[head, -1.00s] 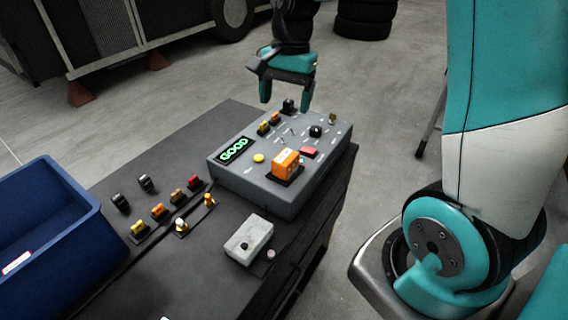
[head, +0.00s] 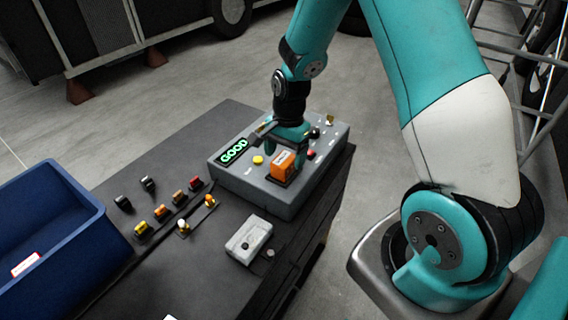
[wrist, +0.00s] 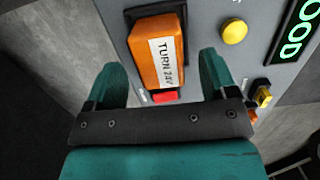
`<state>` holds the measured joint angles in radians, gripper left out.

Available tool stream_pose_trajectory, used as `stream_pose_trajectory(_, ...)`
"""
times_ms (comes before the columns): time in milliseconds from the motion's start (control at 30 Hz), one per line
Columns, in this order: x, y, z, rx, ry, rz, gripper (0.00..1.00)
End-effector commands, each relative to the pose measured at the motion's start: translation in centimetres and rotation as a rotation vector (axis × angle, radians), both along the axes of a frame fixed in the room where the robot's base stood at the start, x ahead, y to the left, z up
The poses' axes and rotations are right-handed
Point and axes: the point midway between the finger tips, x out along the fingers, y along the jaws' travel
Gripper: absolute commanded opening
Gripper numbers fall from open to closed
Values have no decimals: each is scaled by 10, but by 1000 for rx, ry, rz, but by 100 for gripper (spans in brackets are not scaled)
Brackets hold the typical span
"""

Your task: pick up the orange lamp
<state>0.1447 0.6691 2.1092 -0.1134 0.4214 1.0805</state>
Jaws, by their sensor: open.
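Which piece is the orange lamp is not certain from the pictures. A small orange lamp-like piece (head: 210,201) stands at the right end of a dark strip on the bench, beside a white-topped one (head: 183,226). A larger orange block (head: 283,165), labelled "TURN 24V", sits on the grey test box (head: 258,192). My gripper (head: 288,146) is open and empty above the test box, just behind the orange block in the head view. In the wrist view, the orange block (wrist: 157,52) shows beyond and between the spread fingers (wrist: 161,68), with no visible grip on it.
A blue bin (head: 75,190) stands on the left of the dark bench. Several small coloured blocks (head: 161,212) stand in a row near it. A pale switch box (head: 249,239) lies in front of the test box. The test box display (head: 234,151) reads "GOOD".

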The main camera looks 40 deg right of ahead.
Motion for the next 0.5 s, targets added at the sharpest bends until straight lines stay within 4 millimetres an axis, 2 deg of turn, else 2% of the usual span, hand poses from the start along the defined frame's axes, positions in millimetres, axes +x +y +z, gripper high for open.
stream_pose_trajectory(233,-3,6,-30,0,4,0,79)
stream_pose_trajectory(500,-3,7,-35,0,0,0,79)
